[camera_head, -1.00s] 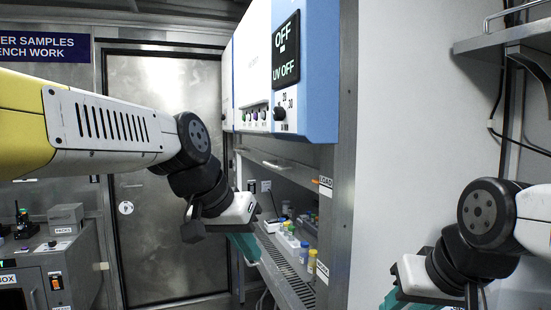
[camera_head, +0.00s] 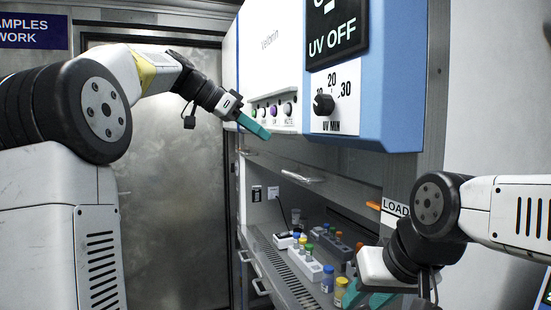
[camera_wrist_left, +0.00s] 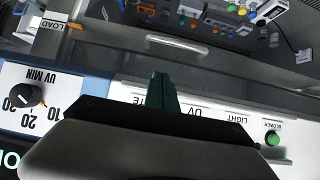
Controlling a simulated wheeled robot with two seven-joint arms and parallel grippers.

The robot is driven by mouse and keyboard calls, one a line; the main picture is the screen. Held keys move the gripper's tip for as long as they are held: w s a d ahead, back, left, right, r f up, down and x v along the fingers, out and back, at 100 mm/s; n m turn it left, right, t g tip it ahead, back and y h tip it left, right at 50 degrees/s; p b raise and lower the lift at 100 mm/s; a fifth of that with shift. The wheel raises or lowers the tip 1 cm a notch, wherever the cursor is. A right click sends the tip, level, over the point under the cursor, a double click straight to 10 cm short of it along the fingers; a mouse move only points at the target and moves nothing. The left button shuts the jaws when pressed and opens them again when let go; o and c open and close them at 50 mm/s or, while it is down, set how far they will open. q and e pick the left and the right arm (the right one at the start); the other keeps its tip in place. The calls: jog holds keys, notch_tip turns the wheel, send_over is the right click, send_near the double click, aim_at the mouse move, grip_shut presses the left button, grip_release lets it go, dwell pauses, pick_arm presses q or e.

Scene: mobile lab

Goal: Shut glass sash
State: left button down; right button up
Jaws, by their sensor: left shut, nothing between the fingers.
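The glass sash (camera_head: 340,190) sits raised on the cabinet front, with the work opening clear below it. Its handle (camera_head: 303,176) is a pale bar near the lower edge, and it also shows in the left wrist view (camera_wrist_left: 175,43). My left gripper (camera_head: 254,127) has its teal fingers together and empty, in front of the cabinet's button panel, above and left of the handle. In the left wrist view the fingers (camera_wrist_left: 162,92) point toward the sash, apart from the handle. My right gripper (camera_head: 366,297) is low at the right; its teal fingers look parted, partly cut off by the frame.
Inside the cabinet are a white rack (camera_head: 304,260), a grey rack (camera_head: 335,245) and several capped vials, including a blue-capped one (camera_head: 327,279). The UV timer knob (camera_head: 323,104) and a row of buttons (camera_head: 272,110) are on the cabinet's upper front. A metal door (camera_head: 180,220) stands behind.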

pick_arm(q)
jog(key=a+f+x, duration=0.1)
jog(key=f+x, duration=0.1)
jog(key=x, duration=1)
jog(key=shift+s+f, duration=0.2)
jog(key=shift+f, duration=0.2)
